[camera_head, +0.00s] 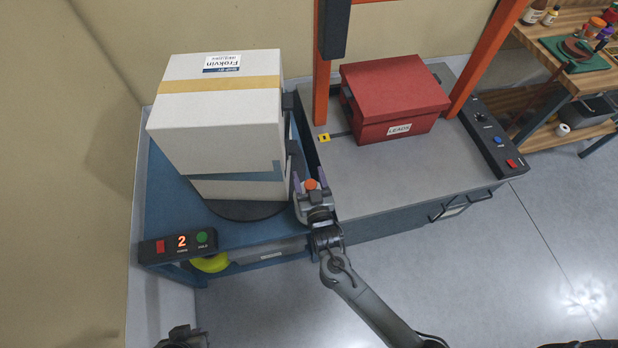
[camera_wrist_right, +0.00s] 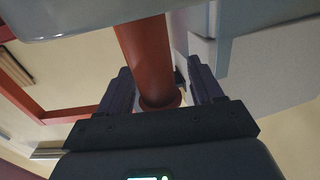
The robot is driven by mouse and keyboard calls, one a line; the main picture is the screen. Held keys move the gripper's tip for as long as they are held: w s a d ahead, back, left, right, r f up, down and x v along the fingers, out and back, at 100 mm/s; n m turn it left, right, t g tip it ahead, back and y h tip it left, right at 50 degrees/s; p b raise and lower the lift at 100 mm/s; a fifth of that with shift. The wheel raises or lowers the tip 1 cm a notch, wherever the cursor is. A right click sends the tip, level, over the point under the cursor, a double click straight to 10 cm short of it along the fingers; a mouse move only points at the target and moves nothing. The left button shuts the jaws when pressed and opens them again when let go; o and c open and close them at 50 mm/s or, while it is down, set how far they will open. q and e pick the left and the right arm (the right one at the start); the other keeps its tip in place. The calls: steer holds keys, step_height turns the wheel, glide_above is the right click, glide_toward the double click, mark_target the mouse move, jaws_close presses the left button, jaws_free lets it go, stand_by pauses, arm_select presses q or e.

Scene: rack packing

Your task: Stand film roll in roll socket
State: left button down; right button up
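The film roll, seen as an orange-red end (camera_head: 311,184) in the head view, is between the fingers of my right gripper (camera_head: 312,188), beside the boxed turntable. In the right wrist view it is a rust-red tube (camera_wrist_right: 147,55) with a rimmed end between the two dark purple fingers (camera_wrist_right: 160,88). A sliver of light shows by one finger, so I cannot tell whether they press on it. The tube's other end is hidden behind a pale grey edge. I cannot make out the roll socket. A dark part of my left arm (camera_head: 184,338) shows at the bottom edge.
A tall white box (camera_head: 220,125) stands on a dark round plate (camera_head: 235,210) on the blue table (camera_head: 168,200). Black brackets (camera_head: 289,103) stand close to its right side. A red lidded box (camera_head: 395,95) sits on the grey bench (camera_head: 370,185) under an orange frame (camera_head: 321,80).

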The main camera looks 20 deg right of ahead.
steer(key=shift+s+f, duration=0.15)
steer(key=shift+f, duration=0.05)
steer(key=s+a, duration=0.1)
steer(key=s, duration=0.9)
steer(key=shift+s+a+r+p, duration=0.15)
steer(key=shift+s+a+p, duration=0.1)
steer(key=shift+p, duration=0.2)
steer(key=s+d+r+g+y, duration=0.2)
steer(key=s+d+g, duration=0.15)
steer(key=d, duration=0.25)
steer(key=s+r+n+g, duration=0.1)
steer(key=s+n+g, duration=0.3)
steer(key=s+g, duration=0.9)
step_height(320, 180, up, 29)
steer(key=s+t+p, duration=0.1)
steer(key=t+p, duration=0.1)
steer(key=p, duration=2.7)
steer(key=shift+s+d+r+y, duration=0.2)
steer(key=shift+s+d+y, duration=0.15)
steer(key=shift+d+y, duration=0.05)
